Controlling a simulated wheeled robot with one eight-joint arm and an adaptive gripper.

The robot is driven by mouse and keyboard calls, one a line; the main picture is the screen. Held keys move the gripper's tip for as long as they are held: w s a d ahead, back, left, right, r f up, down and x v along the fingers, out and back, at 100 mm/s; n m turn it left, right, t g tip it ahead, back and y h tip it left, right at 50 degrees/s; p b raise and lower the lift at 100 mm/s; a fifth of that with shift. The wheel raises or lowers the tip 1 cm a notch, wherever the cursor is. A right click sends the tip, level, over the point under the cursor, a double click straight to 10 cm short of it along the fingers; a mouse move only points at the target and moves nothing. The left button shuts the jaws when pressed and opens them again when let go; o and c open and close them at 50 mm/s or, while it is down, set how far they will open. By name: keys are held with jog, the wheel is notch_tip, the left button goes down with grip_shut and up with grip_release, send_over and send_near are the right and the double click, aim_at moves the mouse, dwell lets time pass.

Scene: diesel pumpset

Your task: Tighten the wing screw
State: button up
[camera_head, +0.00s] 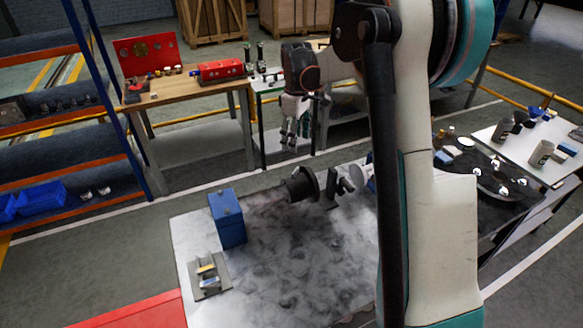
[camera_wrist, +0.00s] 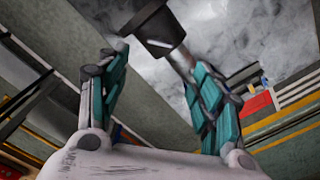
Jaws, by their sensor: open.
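A dark round fitting (camera_head: 302,184) sits at the back of the grey, stained worktable (camera_head: 290,270). Beside it on the right is a dark part with wing-like lobes (camera_head: 343,186), which looks like the wing screw; my arm partly covers the area to its right. My gripper (camera_head: 294,132) hangs above and behind the fitting, fingers pointing down, apart from it. In the wrist view, my gripper (camera_wrist: 153,78) has its fingers spread with nothing between the tips. A dark cylindrical part (camera_wrist: 153,28) with a metal shaft shows beyond them; I cannot tell which end is the wing screw.
A blue box (camera_head: 227,218) and a small metal holder (camera_head: 208,275) stand on the table's left side. A wooden bench (camera_head: 190,92) with red items is behind. A table with cups (camera_head: 540,152) is at right. The table's front middle is clear.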

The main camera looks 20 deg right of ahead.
aim_at(296, 170)
notch_tip(296, 170, down, 13)
jog(key=shift+r+b, duration=0.2)
jog(key=shift+b, duration=0.5)
jog(key=c, duration=1.1)
